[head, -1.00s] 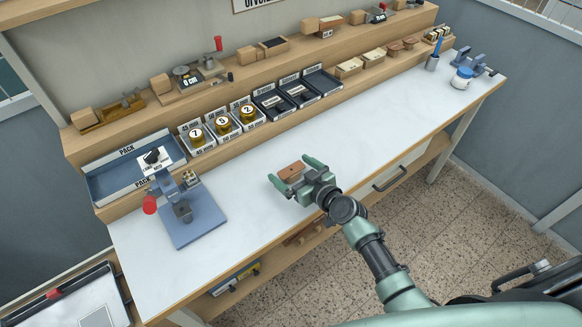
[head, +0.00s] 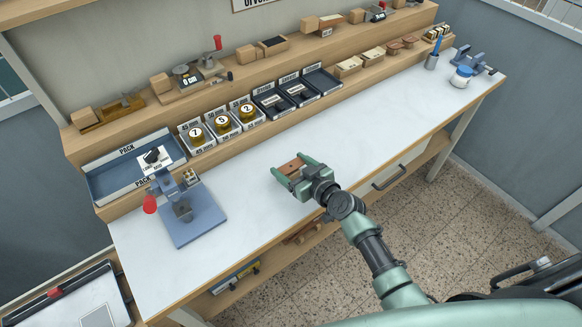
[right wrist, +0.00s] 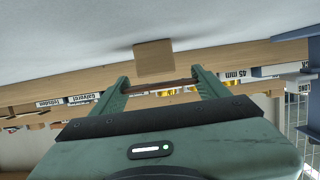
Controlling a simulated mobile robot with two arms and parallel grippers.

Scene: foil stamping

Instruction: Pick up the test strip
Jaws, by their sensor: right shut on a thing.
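The test strip, a small flat brown piece (head: 291,166), is at the front middle of the white bench top. My right gripper (head: 291,167) is shut on it, one finger on each side. In the right wrist view a thin brown edge (right wrist: 160,85) spans between the two fingertips. A tan square face (right wrist: 154,58) shows just beyond it, close to the white surface; I cannot tell whether it belongs to the strip. I cannot tell whether the strip is clear of the bench. My left gripper is not in view.
A blue press (head: 190,217) with a red knob stands to the left. Behind are a blue tray (head: 105,184), numbered foil rolls (head: 222,121) and dark boxes (head: 297,92) along the shelf. The bench top (head: 370,125) right of the gripper is clear.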

